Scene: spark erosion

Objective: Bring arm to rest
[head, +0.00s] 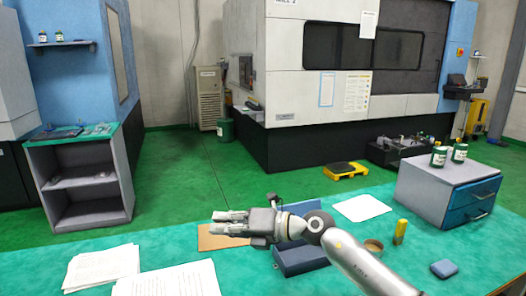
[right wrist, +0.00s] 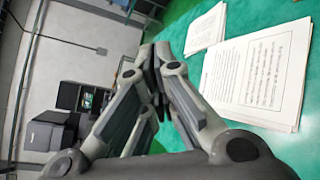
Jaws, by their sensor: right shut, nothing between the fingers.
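My right arm (head: 345,255) comes in from the lower right of the head view and reaches left over the green table. Its gripper (head: 217,222) is shut and empty, held above the table and pointing left. In the right wrist view the gripper's fingers (right wrist: 155,62) meet at their tips with nothing between them. My left gripper does not show in either view.
Paper stacks (head: 103,268) lie at the table's left. Behind and under my right arm are a brown board (head: 222,238) and a blue box (head: 300,262). A yellow-capped bottle (head: 400,232), a blue block (head: 444,268) and a drawer cabinet (head: 430,190) stand right.

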